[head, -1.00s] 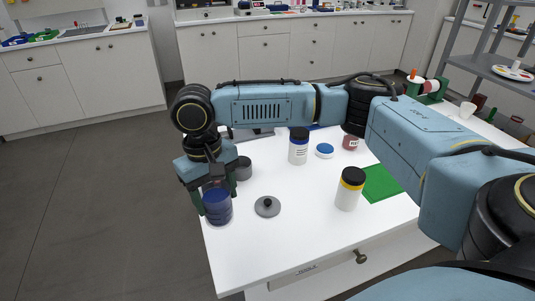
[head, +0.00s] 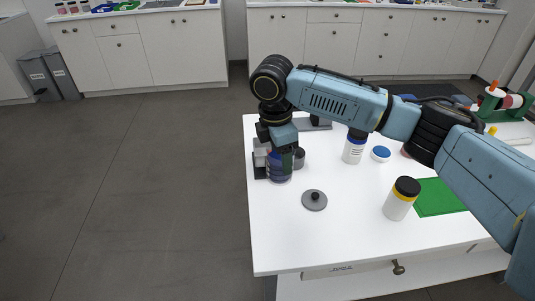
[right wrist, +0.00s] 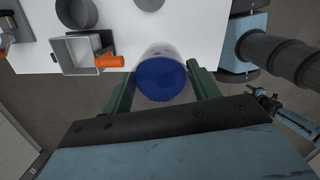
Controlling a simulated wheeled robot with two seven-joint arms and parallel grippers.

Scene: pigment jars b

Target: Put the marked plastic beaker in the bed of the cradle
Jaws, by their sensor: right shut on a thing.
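The plastic beaker (head: 279,166), dark blue inside, is between the fingers of my right gripper (head: 281,158). In the right wrist view its blue round face (right wrist: 160,80) sits between the green fingers (right wrist: 163,92), which are shut on it. The beaker looks upright, near the table's left edge; its height above the table is hard to tell. A grey square-walled open holder (right wrist: 72,56) with an orange knob, apparently the cradle, stands close beside it. In the head view this holder (head: 260,152) is partly hidden behind my gripper. Any marks on the beaker are unclear. My left gripper is not seen.
A dark grey pot (head: 299,158) stands just right of the beaker. The front left of the table is clear.

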